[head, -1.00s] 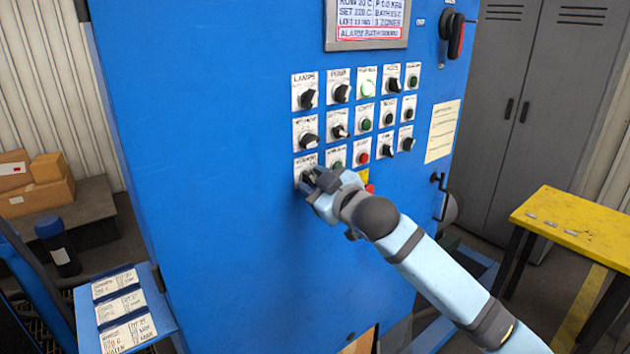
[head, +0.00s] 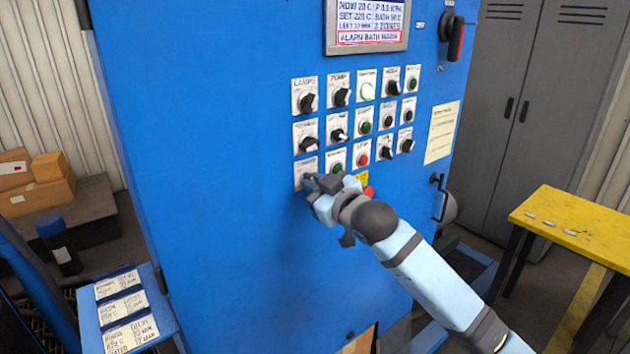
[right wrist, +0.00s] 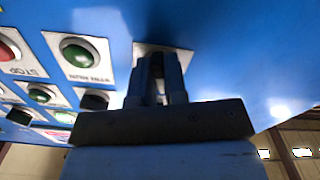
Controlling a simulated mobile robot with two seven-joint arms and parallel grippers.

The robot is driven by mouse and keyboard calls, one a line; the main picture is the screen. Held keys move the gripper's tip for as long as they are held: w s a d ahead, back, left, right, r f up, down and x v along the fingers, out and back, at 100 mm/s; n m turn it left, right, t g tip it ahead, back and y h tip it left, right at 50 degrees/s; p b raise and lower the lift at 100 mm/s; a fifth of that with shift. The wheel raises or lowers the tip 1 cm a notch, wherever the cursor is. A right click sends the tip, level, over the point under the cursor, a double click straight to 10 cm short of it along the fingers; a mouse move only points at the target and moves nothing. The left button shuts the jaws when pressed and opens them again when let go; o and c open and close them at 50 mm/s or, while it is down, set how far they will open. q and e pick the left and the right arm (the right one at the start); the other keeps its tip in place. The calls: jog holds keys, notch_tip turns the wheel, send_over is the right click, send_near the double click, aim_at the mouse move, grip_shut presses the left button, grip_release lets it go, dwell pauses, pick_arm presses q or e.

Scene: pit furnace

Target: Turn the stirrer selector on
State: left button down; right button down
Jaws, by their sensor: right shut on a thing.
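The blue control cabinet (head: 220,200) carries rows of selectors and buttons on white plates. The plate at the lower left of the rows (head: 305,163) has lettering too small to read for sure; its knob is hidden in the head view by my right gripper (head: 312,184). In the right wrist view my right gripper (right wrist: 160,78) has its fingers closed around a dark selector knob (right wrist: 157,66) on that plate. Which way the knob points cannot be told. My left gripper is not in view.
A green button (right wrist: 80,52) and a red stop button (head: 360,154) sit close to the gripper. A red knob (head: 369,191) is just right of it. A display (head: 368,22) is above. A yellow table (head: 575,225) stands at right.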

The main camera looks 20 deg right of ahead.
jog(key=shift+a+r+m+p, duration=0.1)
jog(key=shift+a+m+p, duration=0.05)
jog(key=shift+m+p, duration=4.3)
jog(key=shift+m+b, duration=0.45)
jog(key=shift+m, duration=0.3)
jog(key=c, duration=1.2)
grip_release()
jog(key=shift+o, duration=0.2)
jog(key=shift+s, duration=0.15)
